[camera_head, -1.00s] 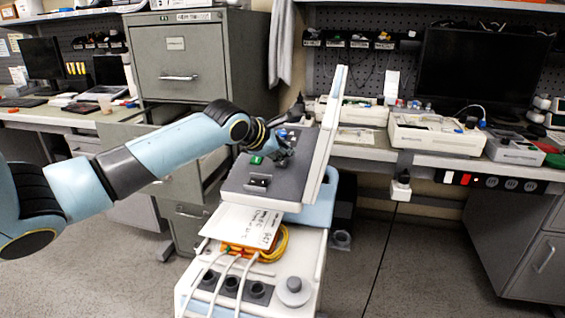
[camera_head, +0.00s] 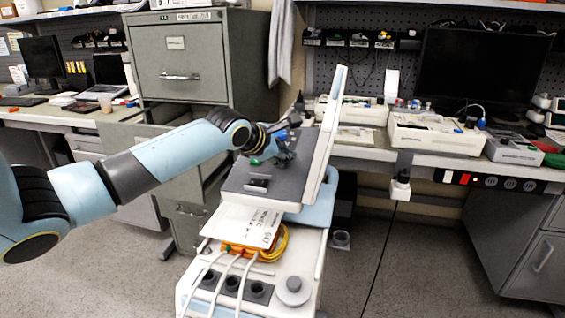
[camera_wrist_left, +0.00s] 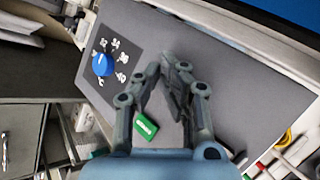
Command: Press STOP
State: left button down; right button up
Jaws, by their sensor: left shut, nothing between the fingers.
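A cart carries a tilted grey control panel (camera_head: 235,180) with an upright white-edged screen (camera_head: 325,135) on its right side. My left gripper (camera_head: 287,152) is over the upper part of this panel. In the left wrist view its fingertips (camera_wrist_left: 170,66) are together and empty, in front of the grey surface. A black switch (camera_head: 258,184) is lower on the panel. No STOP label is readable, and the fingers hide part of the panel. My right gripper is not in view.
Below the panel are a labelled white card (camera_head: 245,222), yellow cables (camera_head: 280,245) and several dark sockets on the cart. A grey filing cabinet (camera_head: 180,60) stands behind my left arm. A bench with white devices (camera_head: 435,135) is at the right. The floor in front right is clear.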

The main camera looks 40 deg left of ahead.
aim_at(283, 170)
pick_arm(q)
jog(key=shift+f, duration=0.35)
dwell(0.4)
jog(key=shift+r, duration=0.1)
jog(key=shift+r+p, duration=0.8)
jog(key=shift+p, duration=0.75)
jog(key=shift+f, duration=0.1)
jog(key=r+p, duration=0.1)
jog(key=p, duration=0.1)
jog(key=r+p, duration=0.2)
jog(key=s+r+p, duration=0.1)
jog(key=r+p, duration=0.1)
jog(key=p, duration=0.1)
jog(key=shift+d, duration=0.3)
